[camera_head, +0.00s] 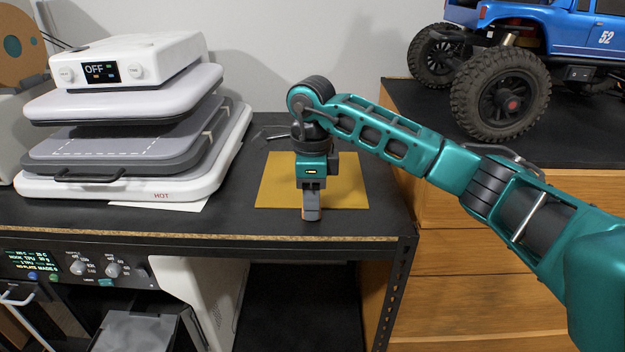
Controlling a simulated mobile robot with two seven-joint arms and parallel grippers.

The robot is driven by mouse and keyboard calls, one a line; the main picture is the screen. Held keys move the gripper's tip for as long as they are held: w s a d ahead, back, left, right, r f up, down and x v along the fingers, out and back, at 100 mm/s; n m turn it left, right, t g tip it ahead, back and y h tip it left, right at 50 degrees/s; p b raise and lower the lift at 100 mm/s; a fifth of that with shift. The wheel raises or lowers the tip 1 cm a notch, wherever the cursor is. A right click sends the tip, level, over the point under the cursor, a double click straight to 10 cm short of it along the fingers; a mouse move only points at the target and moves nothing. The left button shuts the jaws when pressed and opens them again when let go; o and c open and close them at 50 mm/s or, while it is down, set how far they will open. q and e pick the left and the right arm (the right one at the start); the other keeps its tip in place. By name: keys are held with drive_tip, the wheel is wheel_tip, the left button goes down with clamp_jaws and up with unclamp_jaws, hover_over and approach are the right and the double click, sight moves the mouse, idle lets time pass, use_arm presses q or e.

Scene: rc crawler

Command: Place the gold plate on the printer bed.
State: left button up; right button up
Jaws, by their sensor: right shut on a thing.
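The gold plate (345,188) is a flat, square, gold-coloured sheet on the black bench top, near its front right corner. My right gripper (311,213) points down over the middle of the plate's front edge and is shut on that edge; the gripper and wrist hide part of the plate. The printer (110,266) is under the bench at the lower left, with a lit display and knobs. A grey flat part (135,332) shows below its panel; I cannot tell whether it is the bed. My left gripper is not in view.
A white heat press (125,195) marked HOT stands on the bench left of the plate, its display reading OFF. A blue crawler truck (540,60) stands on the higher wooden cabinet (480,265) at right. A dark open space (300,305) lies under the bench.

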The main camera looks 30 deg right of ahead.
clamp_jaws()
drive_tip(key=shift+r, duration=0.2)
